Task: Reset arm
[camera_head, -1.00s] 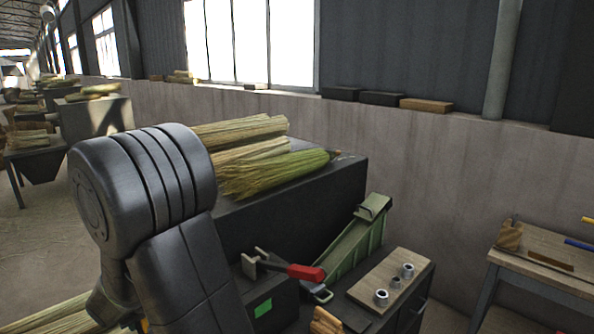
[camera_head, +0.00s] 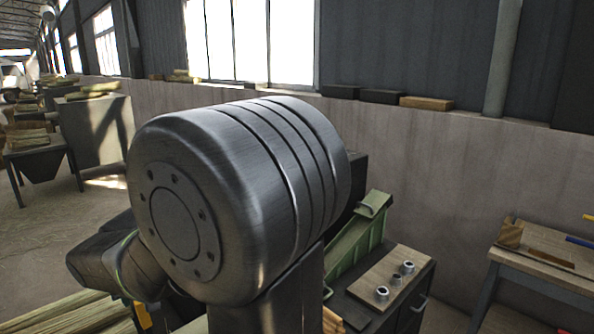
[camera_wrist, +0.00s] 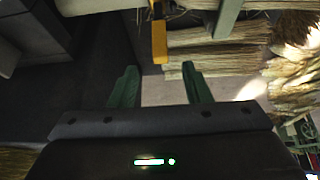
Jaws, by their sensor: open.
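My gripper (camera_wrist: 158,88) shows in the wrist view with its two green fingers apart and nothing between them. Beyond the fingers are bundles of straw (camera_wrist: 215,50) on the upper right and a bare floor strip. In the head view my arm's large grey joint fills the middle and hides most of the dark bench behind it. The gripper's fingers cannot be made out in the head view.
A green sloped trough (camera_head: 360,240) and a wooden block with metal sockets (camera_head: 385,280) stand right of my arm. A wooden table (camera_head: 550,265) is at the far right. Straw (camera_head: 65,312) lies at lower left. A yellow part (camera_wrist: 158,42) is close beyond the fingers.

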